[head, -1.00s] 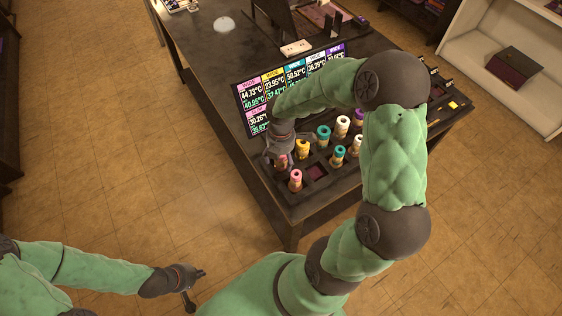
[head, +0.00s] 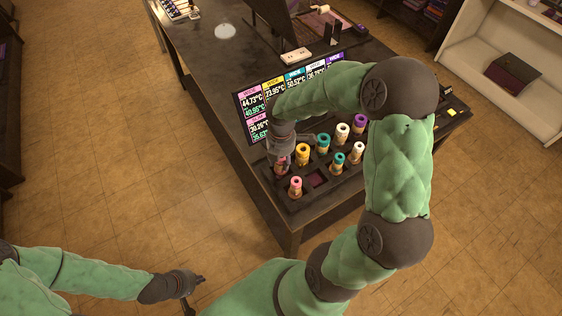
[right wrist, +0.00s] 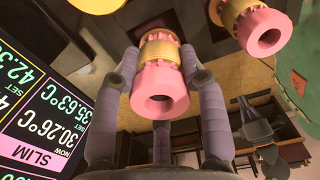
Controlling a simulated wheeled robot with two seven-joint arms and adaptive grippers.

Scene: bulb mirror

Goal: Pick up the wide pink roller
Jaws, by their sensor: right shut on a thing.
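The wide pink roller (right wrist: 160,85) shows large in the right wrist view, pink at both ends with a yellowish middle band. My right gripper (right wrist: 160,75) has its fingers against both sides of it and is shut on it. In the head view my right gripper (head: 281,160) is at the near-left back slot of the roller rack, covering most of that roller. I cannot tell whether it is clear of its slot. A slimmer pink roller (head: 296,186) stands in front, also at upper right in the wrist view (right wrist: 264,32). My left gripper (head: 195,293) is open and empty over the floor.
The dark rack (head: 318,180) also holds yellow (head: 303,153), teal (head: 323,142), white (head: 342,132) and purple (head: 360,121) rollers beside the held one. A temperature display (head: 255,105) lies behind. My right forearm hides part of the table.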

